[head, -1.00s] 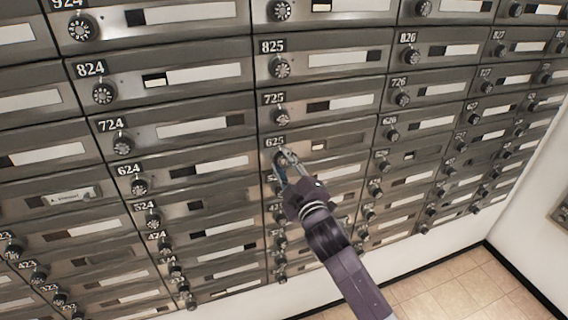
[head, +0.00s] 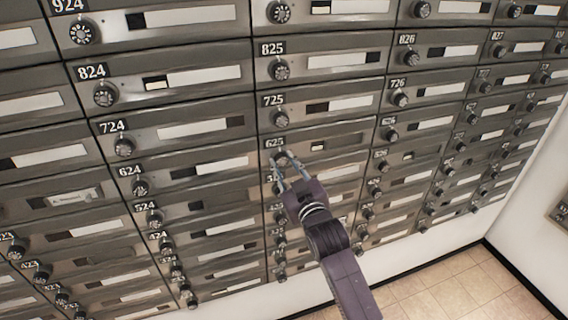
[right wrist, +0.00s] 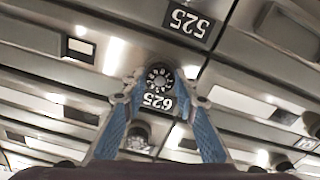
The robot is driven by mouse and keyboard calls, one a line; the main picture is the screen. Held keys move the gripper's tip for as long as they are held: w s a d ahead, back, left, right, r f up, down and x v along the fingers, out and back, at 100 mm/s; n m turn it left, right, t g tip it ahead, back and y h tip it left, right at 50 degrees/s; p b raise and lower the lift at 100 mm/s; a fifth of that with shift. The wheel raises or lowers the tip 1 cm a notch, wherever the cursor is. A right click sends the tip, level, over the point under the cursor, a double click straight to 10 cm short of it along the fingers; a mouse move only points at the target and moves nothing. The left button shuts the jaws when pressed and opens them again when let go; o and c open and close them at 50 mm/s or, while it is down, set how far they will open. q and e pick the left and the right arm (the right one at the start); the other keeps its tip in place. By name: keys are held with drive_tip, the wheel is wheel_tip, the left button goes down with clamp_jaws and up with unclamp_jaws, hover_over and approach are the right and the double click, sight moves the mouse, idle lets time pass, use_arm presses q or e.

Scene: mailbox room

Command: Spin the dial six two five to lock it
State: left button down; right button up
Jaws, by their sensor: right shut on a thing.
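Mailbox 625 shows by its number plate (head: 275,143) in the head view, in the middle column under 725. Its round black dial with white marks (right wrist: 159,77) sits between my fingertips in the right wrist view, where the 625 plate (right wrist: 158,102) appears upside down beside it. My right gripper (head: 286,160) is closed around this dial, one blue-padded finger on each side, as the right wrist view also shows (right wrist: 160,86). The fingers partly hide the dial in the head view, and its setting is too small to read. My left gripper is not in view.
Dial 725 (head: 281,118) is just above, and mailbox 525's plate (right wrist: 188,22) shows in the right wrist view. Similar dials stick out across the whole metal wall. Tiled floor (head: 440,295) and a white wall (head: 530,200) lie at the right.

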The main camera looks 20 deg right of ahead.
drive_tip(key=shift+f, duration=0.1)
idle(0.4)
drive_tip(key=o, duration=1.2)
drive_tip(key=shift+c, duration=0.2)
drive_tip(key=s, duration=1.2)
drive_tip(key=shift+d, duration=0.2)
